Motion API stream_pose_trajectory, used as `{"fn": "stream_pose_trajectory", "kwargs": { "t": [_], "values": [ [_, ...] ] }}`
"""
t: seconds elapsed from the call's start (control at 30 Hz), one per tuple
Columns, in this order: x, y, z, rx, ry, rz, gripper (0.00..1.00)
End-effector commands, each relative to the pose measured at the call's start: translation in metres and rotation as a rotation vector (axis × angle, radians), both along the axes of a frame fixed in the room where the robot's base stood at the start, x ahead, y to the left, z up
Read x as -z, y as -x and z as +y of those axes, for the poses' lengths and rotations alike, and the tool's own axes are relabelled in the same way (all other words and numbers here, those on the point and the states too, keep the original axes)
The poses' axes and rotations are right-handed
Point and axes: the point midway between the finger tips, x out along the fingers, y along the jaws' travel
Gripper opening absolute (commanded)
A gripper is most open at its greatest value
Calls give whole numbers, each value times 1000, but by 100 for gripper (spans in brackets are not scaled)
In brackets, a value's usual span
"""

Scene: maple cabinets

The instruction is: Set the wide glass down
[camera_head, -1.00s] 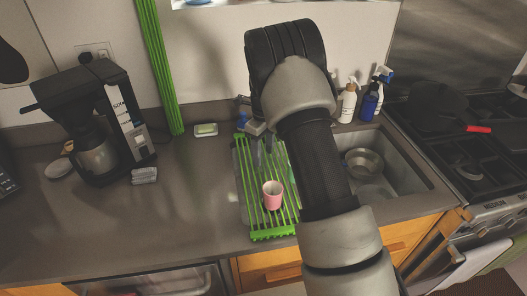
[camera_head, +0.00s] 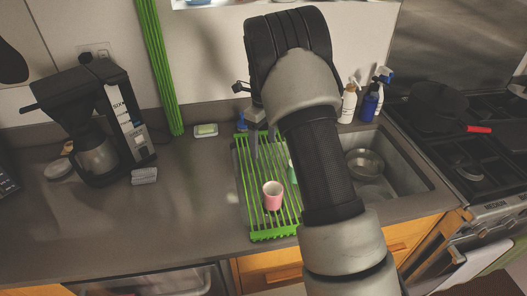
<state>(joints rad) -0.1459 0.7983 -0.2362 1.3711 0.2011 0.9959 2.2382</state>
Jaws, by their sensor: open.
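No clear wide glass can be made out. A pale green thing (camera_head: 292,172) shows partly on the green drying rack (camera_head: 255,236), beside my arm; my arm hides the rest of it, and I cannot tell if it is the glass. A pink cup (camera_head: 272,196) stands upright on the rack, left of it. My gripper (camera_head: 266,150) is open over the back part of the rack. Its fingers are small and partly hidden by my arm. I see nothing held between them.
The rack lies over the left of the sink, which has a metal bowl (camera_head: 364,163) at right. Spray bottles (camera_head: 370,105) stand behind the sink. A coffee maker (camera_head: 100,125) stands at left. The counter (camera_head: 190,200) between coffee maker and rack is clear.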

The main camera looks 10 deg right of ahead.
Motion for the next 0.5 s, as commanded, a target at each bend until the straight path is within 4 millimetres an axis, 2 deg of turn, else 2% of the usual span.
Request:
{"fn": "stream_pose_trajectory", "kwargs": {
  "t": [0.1,0.2,0.5],
  "values": [
    [-28,-1,0,0,0,-6,68],
    [-47,-1,0,0,0,-4,68],
    [-81,3,-1,-25,-3,-9,68]
  ]
}}
